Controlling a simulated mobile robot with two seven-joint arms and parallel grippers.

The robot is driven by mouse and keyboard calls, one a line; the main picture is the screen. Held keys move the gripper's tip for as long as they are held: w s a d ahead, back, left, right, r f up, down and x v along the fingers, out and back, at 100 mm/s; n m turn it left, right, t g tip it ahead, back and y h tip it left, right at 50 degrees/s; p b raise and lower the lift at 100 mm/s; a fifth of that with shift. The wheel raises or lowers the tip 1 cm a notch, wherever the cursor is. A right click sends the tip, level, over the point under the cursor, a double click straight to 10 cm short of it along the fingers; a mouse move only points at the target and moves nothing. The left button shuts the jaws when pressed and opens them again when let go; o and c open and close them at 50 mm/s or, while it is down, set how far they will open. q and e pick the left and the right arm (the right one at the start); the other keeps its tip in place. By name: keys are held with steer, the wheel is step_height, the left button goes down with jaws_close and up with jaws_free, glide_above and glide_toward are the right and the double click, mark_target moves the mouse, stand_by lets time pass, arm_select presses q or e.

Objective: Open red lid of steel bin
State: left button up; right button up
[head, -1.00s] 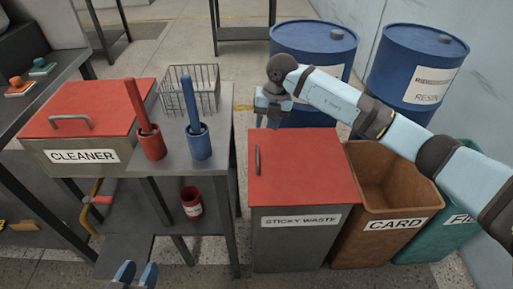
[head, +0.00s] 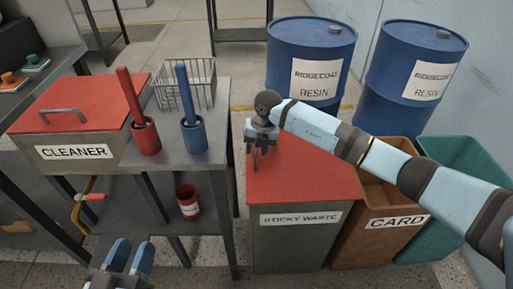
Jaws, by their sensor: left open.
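The steel bin labelled STICKY WASTE (head: 300,245) stands on the floor with its red lid (head: 305,180) closed flat. The lid's dark upright handle, near its left edge, is mostly hidden by my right gripper (head: 256,158). That gripper points down over the handle; I cannot tell whether its fingers are around it or touching it, nor whether they are open or shut. My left gripper (head: 128,257) is low at the bottom edge, its two blue fingers apart and empty, away from the bin.
A brown CARD bin (head: 375,245) and a green bin (head: 440,235) stand open to the right. Blue drums (head: 310,45) stand behind. To the left, a grey table (head: 215,120) holds a wire basket, red and blue pots with handles, and a red-lidded CLEANER box (head: 70,160).

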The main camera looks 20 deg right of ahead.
jaws_close()
steer(key=shift+d+r+p, duration=0.1)
steer(key=shift+r+p, duration=0.2)
steer(key=shift+r, duration=0.15)
steer(key=s+d+r+t+y+p, duration=0.1)
steer(key=s+d+r+y+p, duration=0.1)
steer(key=d+r+y+p, duration=0.45)
steer(key=s+d+r+t+y+p, duration=0.1)
steer(key=s+d+r+t+y, duration=0.15)
steer(key=d+r, duration=0.8)
arm_select(q)
steer(key=s+a+f+g+y+b, duration=0.2)
steer(key=a+f+g+y, duration=0.1)
steer(key=f, duration=0.6)
steer(key=shift+s+a+f+g+y, duration=0.25)
steer(key=shift+a+g+y, duration=0.15)
steer(key=shift+a+g, duration=0.45)
arm_select(e)
steer(key=s+d+r+y, duration=0.2)
steer(key=d+r, duration=0.1)
steer(key=d, duration=0.3)
steer(key=s+d+r+y, duration=0.2)
steer(key=d+r, duration=0.1)
steer(key=d, duration=0.3)
steer(key=shift+r+y, duration=0.3)
steer(key=shift+r, duration=0.05)
arm_select(q)
steer(key=shift+d, duration=0.1)
arm_select(e)
steer(key=shift+t, duration=0.25)
